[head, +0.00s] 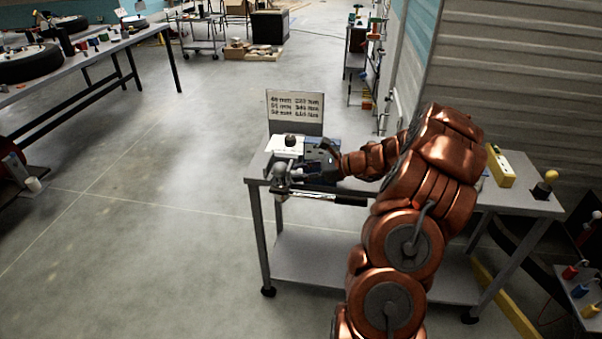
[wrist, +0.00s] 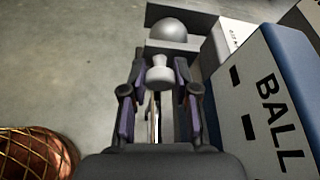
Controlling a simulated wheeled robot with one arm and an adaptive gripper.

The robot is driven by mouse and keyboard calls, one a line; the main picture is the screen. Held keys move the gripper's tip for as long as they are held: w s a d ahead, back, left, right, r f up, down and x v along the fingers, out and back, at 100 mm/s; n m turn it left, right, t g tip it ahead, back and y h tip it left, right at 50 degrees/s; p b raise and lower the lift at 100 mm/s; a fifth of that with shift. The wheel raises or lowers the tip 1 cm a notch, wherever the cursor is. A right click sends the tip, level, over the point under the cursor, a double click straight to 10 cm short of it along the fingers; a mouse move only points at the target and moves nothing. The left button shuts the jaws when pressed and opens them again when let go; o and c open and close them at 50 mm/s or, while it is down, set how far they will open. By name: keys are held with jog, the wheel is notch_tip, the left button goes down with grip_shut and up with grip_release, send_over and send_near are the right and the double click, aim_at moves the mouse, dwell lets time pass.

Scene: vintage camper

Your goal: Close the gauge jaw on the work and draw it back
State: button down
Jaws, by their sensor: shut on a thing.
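My gripper (wrist: 159,108) has its two dark fingers on either side of a pale grey knobbed piece, seemingly the gauge jaw (wrist: 160,72), and is shut on it. A thin light strip runs back between the fingers, partly hidden by them. The work, a smooth grey ball (wrist: 168,30), sits just beyond the fingertips against a grey block. Whether the jaw touches the ball cannot be told. In the head view the ball (head: 279,170) shows at the cart's front left corner. A long bar (head: 325,195), dark with bright parts, lies along the front edge.
A blue and white box marked BALL (wrist: 270,105) stands close right of the fingers. The grey cart (head: 310,258) carries a sign board with sizes (head: 295,106) behind the gripper. A yellow power strip (head: 500,169) lies farther right. Open floor (head: 150,200) is on the left.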

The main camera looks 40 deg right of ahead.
jog(key=shift+w+a, duration=0.15)
jog(key=shift+a, duration=0.05)
jog(key=c, duration=1.1)
grip_release()
jog(key=shift+w+a, duration=0.1)
jog(key=shift+c, duration=0.2)
jog(key=shift+s+d+r, duration=0.2)
jog(key=shift+s+d, duration=0.2)
jog(key=shift+d, duration=0.1)
jog(key=v, duration=1.1)
jog(key=shift+a, duration=0.1)
